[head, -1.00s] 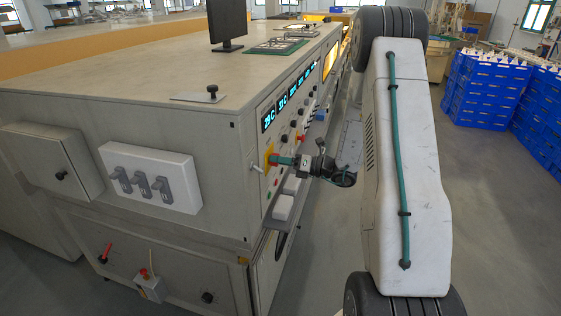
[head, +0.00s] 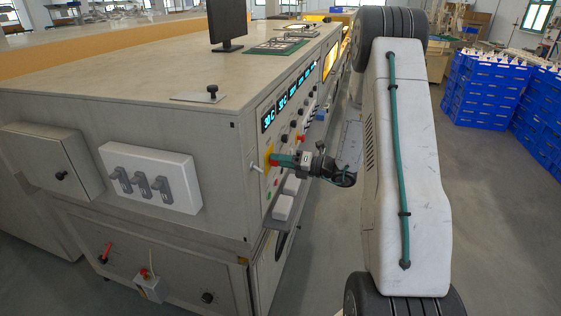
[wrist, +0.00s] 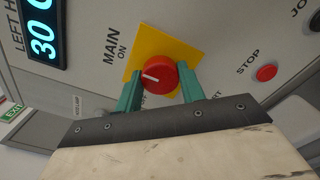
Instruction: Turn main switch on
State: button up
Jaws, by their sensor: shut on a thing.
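The main switch is a red round knob (wrist: 162,76) with a white pointer mark, set on a yellow plate (wrist: 148,42) beside the words MAIN and ON in the wrist view. The white mark points to the left side of the picture, roughly toward the ON side. My gripper (head: 275,160) reaches the panel at the yellow plate in the head view. In the wrist view, its two green fingers stand on either side of the knob and are shut on it. Labels below the plate are partly hidden by the fingers.
A red STOP button (wrist: 266,73) sits right of the switch in the wrist view. A lit display (wrist: 41,33) reads 30. The cabinet front (head: 262,215) carries several knobs and a ledge below. Blue crates (head: 490,90) stand at the far right, with open floor before them.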

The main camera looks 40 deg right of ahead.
jog(key=o, duration=1)
jog(key=shift+w+d+r, duration=0.1)
jog(key=shift+v, duration=3.9)
